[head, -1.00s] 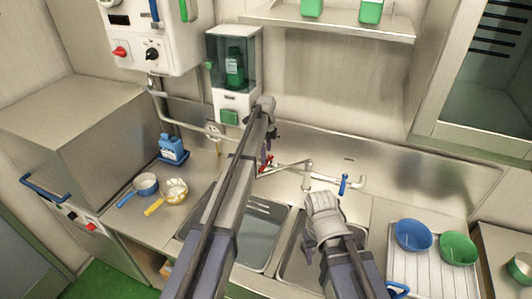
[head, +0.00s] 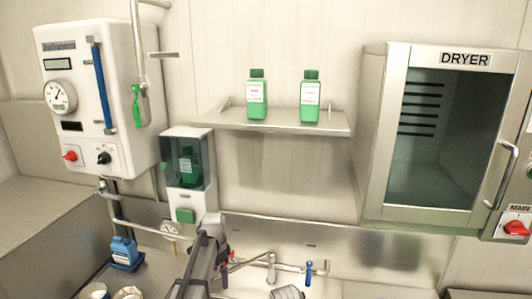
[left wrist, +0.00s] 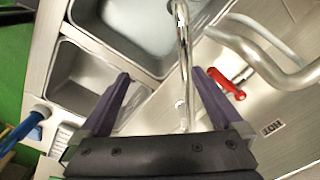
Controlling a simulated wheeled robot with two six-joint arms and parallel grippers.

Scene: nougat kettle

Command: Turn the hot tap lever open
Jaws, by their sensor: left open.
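The hot tap lever (left wrist: 228,83) is red and shows in the left wrist view, next to a HOT label (left wrist: 271,128). My left gripper (left wrist: 163,92) is open and empty; the lever lies just outside its right finger, apparently not between the fingers. The chrome tap spout (left wrist: 183,45) runs through the space in view between the fingers. In the head view my left gripper (head: 226,272) is beside the tap (head: 270,262), on its left, and largely hides the red lever. The blue lever (head: 309,272) stands on the tap's right. My right gripper's fingers are out of view.
Sink basins (left wrist: 88,80) lie beside the tap. A soap dispenser (head: 188,205) hangs above left, a shelf (head: 275,123) with two green bottles above, a dryer (head: 372,150) at right.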

